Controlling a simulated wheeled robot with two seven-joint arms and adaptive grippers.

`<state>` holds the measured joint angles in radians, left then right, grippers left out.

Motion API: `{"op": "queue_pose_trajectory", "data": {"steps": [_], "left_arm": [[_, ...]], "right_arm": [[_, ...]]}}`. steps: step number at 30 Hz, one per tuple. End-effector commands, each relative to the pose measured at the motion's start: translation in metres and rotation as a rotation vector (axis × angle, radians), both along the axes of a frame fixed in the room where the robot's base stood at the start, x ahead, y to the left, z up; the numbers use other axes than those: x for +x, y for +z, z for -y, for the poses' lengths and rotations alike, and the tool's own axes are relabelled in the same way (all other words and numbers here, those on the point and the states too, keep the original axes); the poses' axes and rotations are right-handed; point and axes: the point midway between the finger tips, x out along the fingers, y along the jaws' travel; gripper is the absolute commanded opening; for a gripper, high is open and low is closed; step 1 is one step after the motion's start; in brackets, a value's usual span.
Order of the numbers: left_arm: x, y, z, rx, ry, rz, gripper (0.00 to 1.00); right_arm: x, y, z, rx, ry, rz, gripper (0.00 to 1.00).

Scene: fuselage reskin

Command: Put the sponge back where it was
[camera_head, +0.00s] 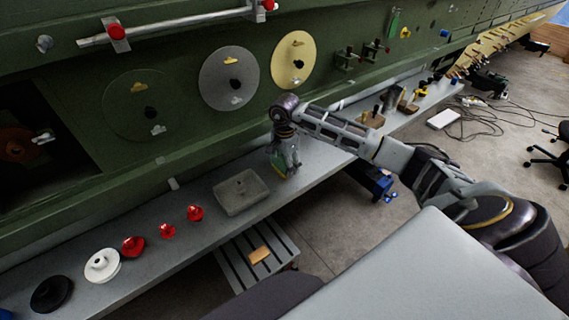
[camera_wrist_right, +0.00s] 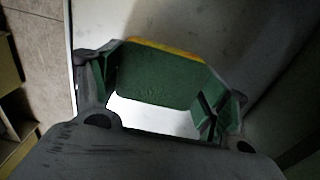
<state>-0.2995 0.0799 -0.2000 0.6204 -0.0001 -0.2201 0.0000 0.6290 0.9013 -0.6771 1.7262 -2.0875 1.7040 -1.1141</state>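The sponge, green with a yellow-orange edge, sits between the fingers of my right gripper (camera_wrist_right: 160,95) in the right wrist view. Its green face (camera_wrist_right: 158,75) fills the gap, and both fingers appear to touch its ends. In the head view my right gripper (camera_head: 284,166) points down over the grey ledge, right of a grey rectangular tray (camera_head: 232,204). A little of the sponge's green and yellow (camera_head: 276,160) shows at the fingers there. Whether the sponge touches the ledge I cannot tell. My left gripper is not in view.
On the ledge (camera_head: 150,255), left of the tray, are several red knobs (camera_head: 195,213), a white disc (camera_head: 102,265) and a black disc (camera_head: 52,294). Clamps and tools stand further right. A slatted step (camera_head: 235,268) with a small orange-tan block (camera_head: 259,255) is below. The green fuselage panel rises behind.

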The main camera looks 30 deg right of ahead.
Motion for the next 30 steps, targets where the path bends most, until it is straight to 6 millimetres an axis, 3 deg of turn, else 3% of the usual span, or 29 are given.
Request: {"op": "queue_pose_trajectory", "data": {"steps": [1,5,21,30], "left_arm": [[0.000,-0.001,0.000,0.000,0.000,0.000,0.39],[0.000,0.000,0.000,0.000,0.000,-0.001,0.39],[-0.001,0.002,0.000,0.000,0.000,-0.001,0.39],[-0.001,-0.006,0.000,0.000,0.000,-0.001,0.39]], "right_arm": [[0.000,-0.001,0.000,0.000,0.000,0.000,0.81],[0.000,0.000,0.000,0.000,0.000,0.000,0.96],[0.000,0.003,0.000,0.000,0.000,0.000,0.96],[0.001,0.030,0.000,-0.001,0.000,0.003,0.96]]}}
